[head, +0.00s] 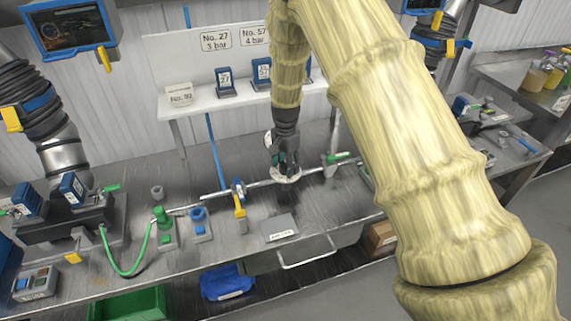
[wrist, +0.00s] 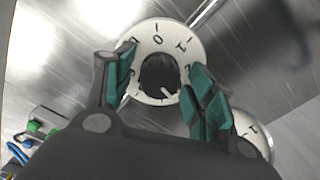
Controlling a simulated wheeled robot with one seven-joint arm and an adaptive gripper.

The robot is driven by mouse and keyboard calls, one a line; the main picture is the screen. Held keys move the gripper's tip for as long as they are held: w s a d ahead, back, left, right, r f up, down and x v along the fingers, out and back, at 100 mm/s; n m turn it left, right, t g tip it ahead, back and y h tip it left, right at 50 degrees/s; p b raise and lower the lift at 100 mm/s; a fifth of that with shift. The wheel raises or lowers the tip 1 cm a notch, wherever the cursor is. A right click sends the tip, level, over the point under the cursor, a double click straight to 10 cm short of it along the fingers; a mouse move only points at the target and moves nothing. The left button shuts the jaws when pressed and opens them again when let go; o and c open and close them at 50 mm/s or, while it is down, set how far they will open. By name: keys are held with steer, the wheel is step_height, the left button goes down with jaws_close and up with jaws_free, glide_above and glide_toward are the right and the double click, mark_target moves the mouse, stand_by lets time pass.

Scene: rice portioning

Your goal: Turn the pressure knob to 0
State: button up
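The pressure knob (wrist: 158,70) is a dark round knob in the middle of a white dial plate (wrist: 157,34). In the wrist view the 0 and 1 marks are at the plate's top, and a short white pointer line at the knob's lower right points away from the 0. My gripper (wrist: 162,68) has its teal-padded fingers on either side of the knob, with gaps showing, so it looks open and not touching it. In the head view my gripper (head: 285,163) points down over the white dial (head: 287,178) on the pipe; the knob is hidden there.
A second white dial (wrist: 249,128) shows partly behind the right finger. A yellow-handled blue valve (head: 239,206) and a green valve (head: 162,222) stand to the left along the pipe. A grey box with a label (head: 280,225) lies in front. A white shelf (head: 212,100) stands behind.

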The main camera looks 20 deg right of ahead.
steer(key=c, duration=0.7)
steer(key=shift+c, duration=0.2)
